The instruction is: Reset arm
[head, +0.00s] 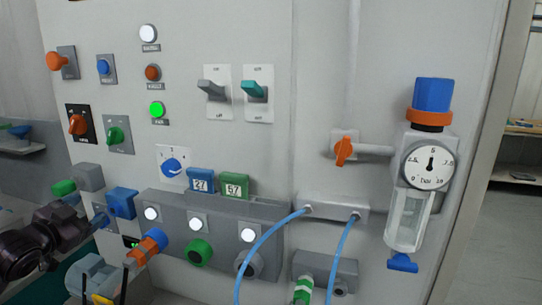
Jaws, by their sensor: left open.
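My left arm comes in dark from the lower left edge. My left gripper (105,283) is at the bottom left, low in front of the panel (330,60), with its two thin dark fingers apart. Nothing shows held between them. Behind the fingers is a grey fitting, and an orange and blue connector (148,246) sticks out just to their right. I cannot tell whether the fingers touch either one. The lower part of the gripper is cut off by the frame. My right gripper is not in view.
The panel carries knobs, lamps and two toggle switches (212,90). Blue hoses (262,248) loop down from a grey block (333,206). A regulator with a gauge (430,166) juts out at the right. A doorway and shelf lie beyond the panel's right edge.

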